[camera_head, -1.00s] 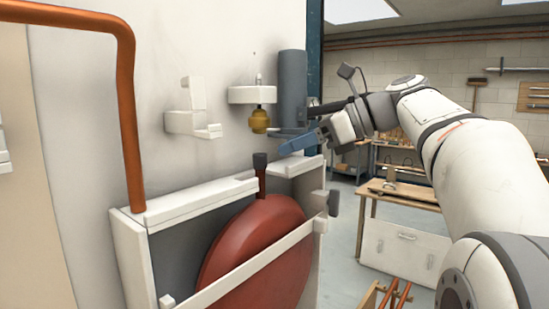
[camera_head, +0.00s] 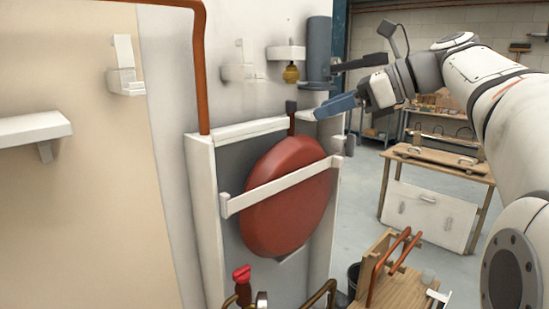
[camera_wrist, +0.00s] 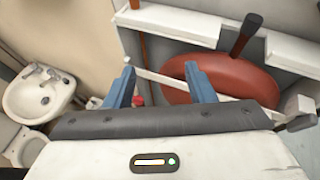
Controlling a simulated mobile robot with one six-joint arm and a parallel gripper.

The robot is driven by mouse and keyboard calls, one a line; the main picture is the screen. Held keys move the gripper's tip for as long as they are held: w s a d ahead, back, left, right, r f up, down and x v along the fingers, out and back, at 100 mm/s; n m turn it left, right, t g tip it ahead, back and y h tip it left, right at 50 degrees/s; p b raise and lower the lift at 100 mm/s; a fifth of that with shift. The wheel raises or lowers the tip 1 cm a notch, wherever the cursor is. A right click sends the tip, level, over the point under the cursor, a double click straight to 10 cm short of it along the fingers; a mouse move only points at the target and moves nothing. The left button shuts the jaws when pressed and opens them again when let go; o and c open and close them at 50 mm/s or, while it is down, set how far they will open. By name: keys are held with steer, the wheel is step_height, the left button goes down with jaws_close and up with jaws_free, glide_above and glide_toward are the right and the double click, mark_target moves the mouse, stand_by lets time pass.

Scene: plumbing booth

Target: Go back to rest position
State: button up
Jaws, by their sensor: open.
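My gripper (camera_head: 338,106) is at the upper right of the head view, beside the grey cylinder and above the right edge of the white cabinet. In the wrist view my gripper (camera_wrist: 160,85) shows two blue fingers spread apart with nothing between them. The red round tank (camera_head: 290,195) sits in the cabinet behind a white diagonal bar. It also shows beyond the fingers in the wrist view (camera_wrist: 232,82). A black-handled lever (camera_head: 291,115) stands above the tank. The fingers appear apart from all of these.
A grey cylinder (camera_head: 318,50) and a brass-coloured fitting (camera_head: 291,74) are on the wall. A copper pipe (camera_head: 199,70) runs down at left. A wooden bench (camera_head: 440,165) stands at right. A sink (camera_wrist: 38,92) shows in the wrist view.

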steer(key=s+d+f+n+h, duration=0.1)
steer(key=s+f+n+h, duration=0.3)
steer(key=f, duration=0.8)
steer(key=s+d+f+n+g+h, duration=0.1)
steer(key=s+f+n+h, duration=0.3)
steer(key=s+f+n, duration=0.4)
steer(key=s+d+f+n+h, duration=0.2)
steer(key=s+f+n+h, duration=0.2)
steer(key=f, duration=1.1)
steer(key=s+n, duration=0.3)
steer(key=n, duration=0.3)
steer(key=shift+f+g, duration=0.3)
steer(key=shift+f, duration=0.1)
